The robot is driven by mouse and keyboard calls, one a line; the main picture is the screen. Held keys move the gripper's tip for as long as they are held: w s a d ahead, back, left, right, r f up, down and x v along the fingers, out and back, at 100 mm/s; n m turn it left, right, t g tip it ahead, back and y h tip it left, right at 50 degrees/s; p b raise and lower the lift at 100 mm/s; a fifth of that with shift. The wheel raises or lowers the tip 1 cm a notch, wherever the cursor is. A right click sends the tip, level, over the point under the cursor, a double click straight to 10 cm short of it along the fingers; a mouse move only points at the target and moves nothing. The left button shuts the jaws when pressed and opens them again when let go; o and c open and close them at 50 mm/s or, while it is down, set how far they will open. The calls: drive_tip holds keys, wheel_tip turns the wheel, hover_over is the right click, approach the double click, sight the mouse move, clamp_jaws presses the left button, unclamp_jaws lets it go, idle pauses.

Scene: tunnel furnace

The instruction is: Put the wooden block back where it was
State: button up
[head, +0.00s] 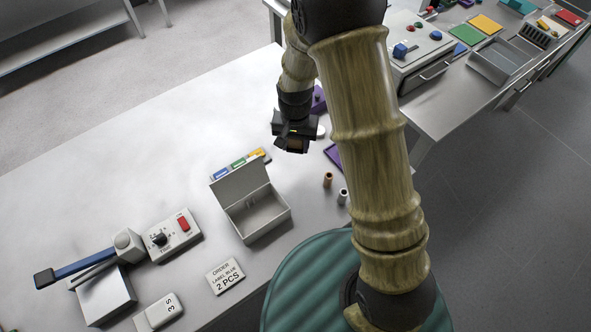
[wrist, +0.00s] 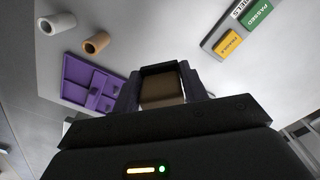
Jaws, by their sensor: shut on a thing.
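My gripper (head: 292,148) is above the white table, behind the open grey box, in the head view. In the wrist view it is shut on a brown wooden block (wrist: 162,90), which sits between the two fingers. The block shows only as a small brown patch (head: 296,144) in the head view. The block appears held clear of the table; its exact height is hard to tell. A purple tray (wrist: 75,72) with compartments lies beyond the gripper at left in the wrist view; in the head view the arm mostly hides it.
The grey box (head: 258,218) has its lid raised. Coloured label pieces (head: 240,163) lie behind the box. A timer unit (head: 174,237) and blue-handled lever press (head: 85,265) are at left. The far-left table is clear.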

drive_tip(key=shift+w, duration=0.1)
drive_tip(key=p, duration=0.1)
hover_over(296, 170)
drive_tip(key=shift+w+a+f, duration=0.1)
drive_tip(key=shift+f, duration=1.35)
drive_tip(key=shift+w+f, duration=0.1)
drive_tip(key=shift+f, duration=1.35)
wheel_tip(296, 170, down, 4)
drive_tip(key=shift+f+p, duration=0.1)
drive_tip(key=shift+p, duration=0.65)
drive_tip(key=shift+s, duration=0.1)
